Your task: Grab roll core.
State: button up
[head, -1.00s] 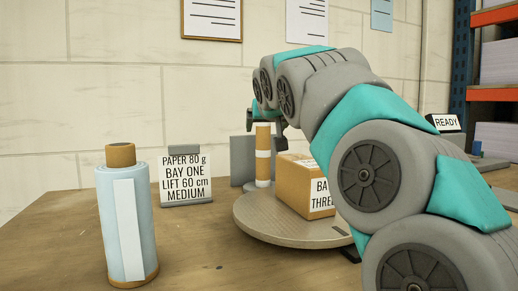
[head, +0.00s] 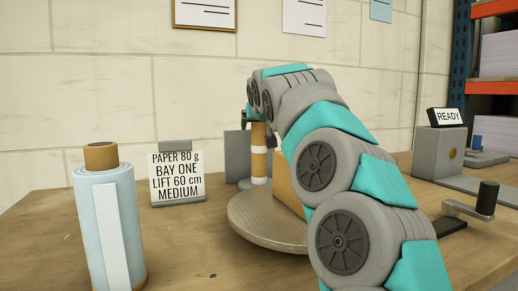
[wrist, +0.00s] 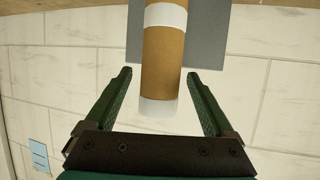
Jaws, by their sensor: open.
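A brown cardboard roll core (head: 258,137) with white bands stands upright on a round grey turntable (head: 262,231) in the head view. My arm reaches over to its top, and my gripper is mostly hidden behind my own arm there. In the wrist view, the roll core (wrist: 163,60) lies between the two green fingers of my gripper (wrist: 158,74), with its white-banded end toward the palm. The fingers are open, with a visible gap on each side of the core.
A cardboard box (head: 283,182) sits on the turntable beside the core, largely behind my arm. A grey upright plate (head: 237,155) stands behind. A blue wrapped roll (head: 108,230) and a paper sign (head: 177,176) stand left. A hand crank (head: 487,199) is at right.

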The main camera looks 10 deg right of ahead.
jog(key=shift+w, duration=0.2)
grip_shut()
dwell(0.6)
